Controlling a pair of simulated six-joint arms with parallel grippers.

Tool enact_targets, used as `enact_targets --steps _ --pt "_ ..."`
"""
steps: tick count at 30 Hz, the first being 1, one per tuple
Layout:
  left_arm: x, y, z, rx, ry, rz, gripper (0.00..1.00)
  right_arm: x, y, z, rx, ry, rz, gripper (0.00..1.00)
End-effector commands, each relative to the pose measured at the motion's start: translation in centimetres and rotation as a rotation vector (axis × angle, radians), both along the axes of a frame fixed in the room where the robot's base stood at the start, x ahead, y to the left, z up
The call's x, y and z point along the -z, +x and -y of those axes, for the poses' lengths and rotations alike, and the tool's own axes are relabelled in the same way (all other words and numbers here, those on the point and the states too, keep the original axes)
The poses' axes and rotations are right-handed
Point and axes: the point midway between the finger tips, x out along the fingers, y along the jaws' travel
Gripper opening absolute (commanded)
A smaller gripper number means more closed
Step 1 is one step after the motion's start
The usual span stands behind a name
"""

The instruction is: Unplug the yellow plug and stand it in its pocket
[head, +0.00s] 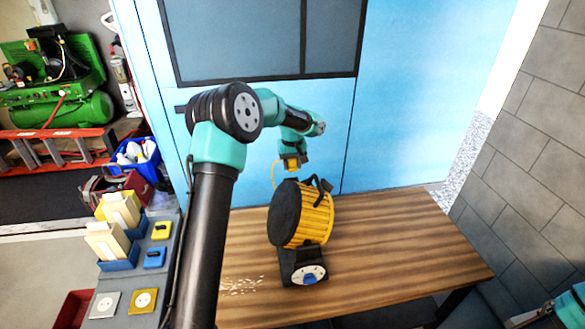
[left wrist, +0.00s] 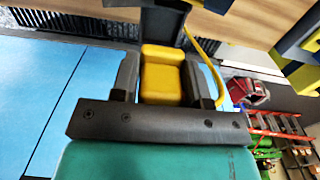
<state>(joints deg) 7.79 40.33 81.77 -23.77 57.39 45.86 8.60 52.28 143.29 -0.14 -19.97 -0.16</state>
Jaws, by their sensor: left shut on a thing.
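The yellow plug (head: 292,162) is held in the air by my left gripper (head: 290,155), above the reel and near the blue wall. In the left wrist view the plug (left wrist: 161,76) sits between the two dark fingers of my left gripper (left wrist: 162,82). A yellow cord (left wrist: 203,50) runs beside it. A yellow reel (head: 312,216) with a dark side stands below on the table. A dark piece lies beyond the plug's far end; I cannot tell whether they touch.
The wooden table (head: 400,255) is bare right of the reel, with pale flecks (head: 242,286) at left. The blue wall (head: 420,100) stands behind. My left arm crosses between panel and reel.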

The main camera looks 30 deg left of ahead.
Motion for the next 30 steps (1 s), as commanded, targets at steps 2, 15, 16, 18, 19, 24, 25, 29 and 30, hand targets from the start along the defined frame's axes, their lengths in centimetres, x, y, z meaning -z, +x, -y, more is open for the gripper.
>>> enact_targets --steps 2,15,16,18,19,24,25,29,30 --pt "0.0 0.0 0.0 0.000 0.000 0.000 0.04 0.0 0.0 0.0 0.000 0.000 0.000 0.74" --pt "0.5 0.0 0.0 0.001 0.000 -0.001 0.04 0.0 0.0 0.0 0.000 0.000 0.000 0.74" --pt "0.6 0.0 0.0 0.001 0.000 -0.001 0.04 0.0 0.0 0.0 0.000 0.000 0.000 0.74" --pt "0.9 0.0 0.0 0.002 -0.001 -0.002 0.04 0.0 0.0 0.0 0.000 0.000 0.000 0.74" --pt "1.1 0.0 0.0 0.002 -0.001 -0.002 0.04 0.0 0.0 0.0 0.000 0.000 0.000 0.74" --pt "2.2 0.0 0.1 0.002 0.000 -0.001 0.04 0.0 0.0 0.0 0.000 0.000 0.000 0.74" --pt "2.3 0.0 0.0 0.002 -0.001 -0.002 0.04 0.0 0.0 0.0 0.000 0.000 0.000 0.74" --pt "3.1 0.0 0.0 0.002 0.000 0.000 0.04 0.0 0.0 0.0 0.000 0.000 0.000 0.74" --pt "3.3 0.0 0.0 0.002 0.000 0.000 0.04 0.0 0.0 0.0 0.000 0.000 0.000 0.74"
